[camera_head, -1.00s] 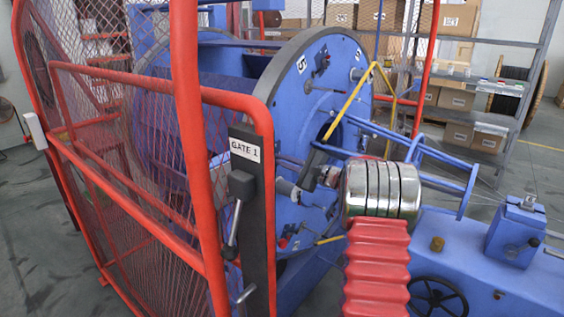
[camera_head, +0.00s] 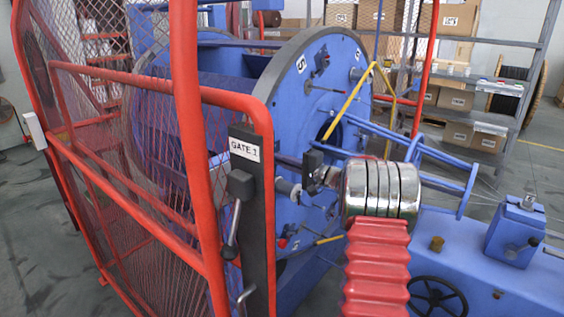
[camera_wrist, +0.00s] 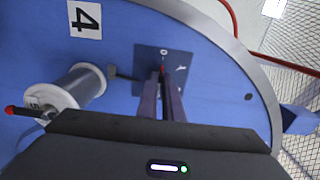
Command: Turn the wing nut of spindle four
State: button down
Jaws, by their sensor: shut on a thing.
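The wing nut (camera_wrist: 162,68) is a small part with a red mark, in front of a dark marked plate (camera_wrist: 145,60) on the blue disc (camera_wrist: 215,85). My gripper (camera_wrist: 163,76) is shut on it in the wrist view, and its two dark fingers hide most of it. A white "4" label (camera_wrist: 84,19) is at the upper left of the plate. In the head view, the dark body of my gripper (camera_head: 313,167) is at the face of the blue disc (camera_head: 318,95); the wing nut cannot be made out there.
A grey spool (camera_wrist: 75,90) and a red-tipped rod (camera_wrist: 10,109) stick out left of my fingers. The red mesh gate (camera_head: 150,180) and its black "GATE 1" post (camera_head: 257,230) stand left of my arm. A yellow bar (camera_head: 355,97) is above my wrist.

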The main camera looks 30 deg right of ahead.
jog(key=shift+f, duration=0.35)
jog(key=c, duration=2.2)
grip_release()
jog(key=shift+o, duration=1.4)
jog(key=shift+r, duration=0.2)
jog(key=v, duration=1.4)
